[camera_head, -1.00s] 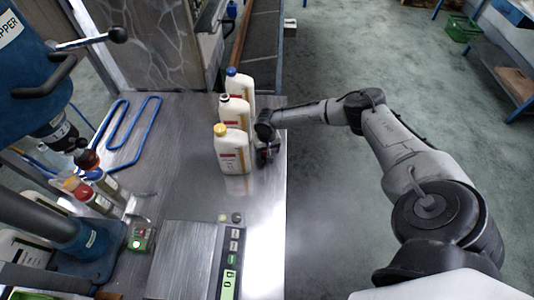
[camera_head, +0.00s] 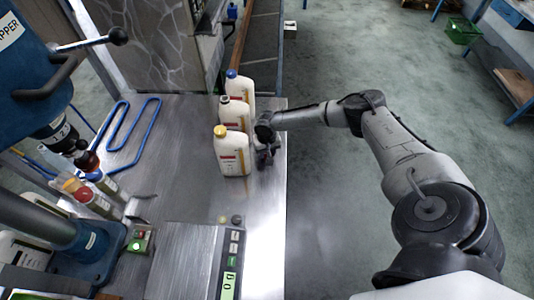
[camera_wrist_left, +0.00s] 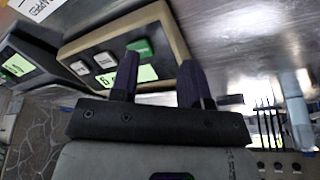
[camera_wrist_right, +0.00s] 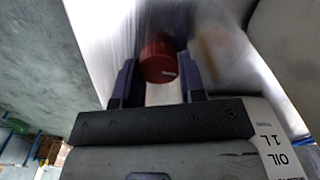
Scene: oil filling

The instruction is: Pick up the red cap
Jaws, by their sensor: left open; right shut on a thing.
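The red cap (camera_wrist_right: 158,62) shows in the right wrist view between the fingers of my right gripper (camera_wrist_right: 160,78), which is shut on it. A pale surface shows just below the cap; I cannot tell whether it is a container or the table. In the head view my right gripper (camera_head: 265,155) points down beside the yellow-capped white bottle (camera_head: 232,155), and the cap is not clear there. My left gripper (camera_wrist_left: 155,75) is open and empty near the scale display (camera_wrist_left: 120,75) in the left wrist view.
Two more white bottles, one dark-topped (camera_head: 234,113) and one blue-capped (camera_head: 240,85), stand behind the yellow-capped one. Small tubes (camera_head: 95,195) stand at the left near a blue machine (camera_head: 40,80). A scale (camera_head: 185,262) lies at the front.

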